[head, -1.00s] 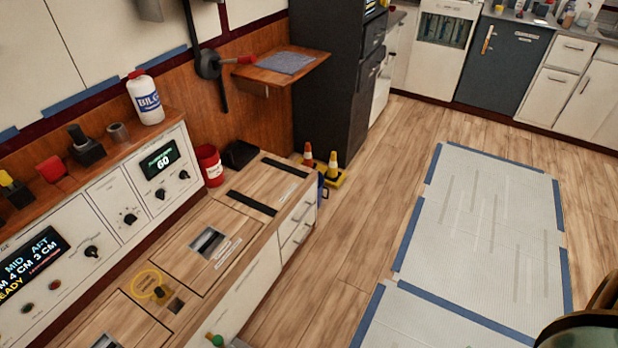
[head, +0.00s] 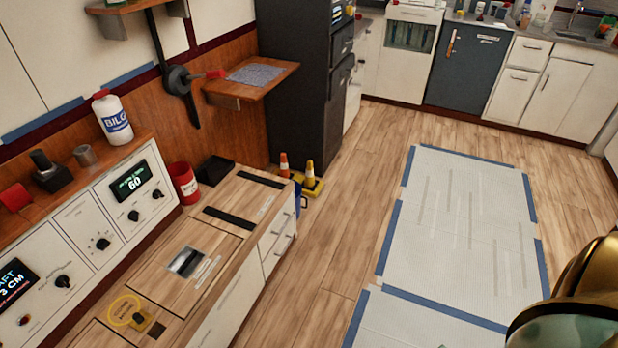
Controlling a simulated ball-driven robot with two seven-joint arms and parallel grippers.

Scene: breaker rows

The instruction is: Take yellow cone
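A small yellow cone (head: 310,172) with a pale band stands on the wooden floor, past the far end of the wooden counter. Its base is yellow. An orange cone (head: 284,165) with a white band stands just left of it, its lower part partly hidden by the counter end. Neither gripper is in view. A gold and dark green rounded part, seemingly of my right arm, fills the lower right corner.
The wooden counter (head: 258,184) with drawers runs along the left. A blue item (head: 301,200) hangs by its end. A dark cabinet (head: 300,80) stands behind the cones. Floor (head: 350,200) is clear between the counter and the blue-taped white mat (head: 460,220).

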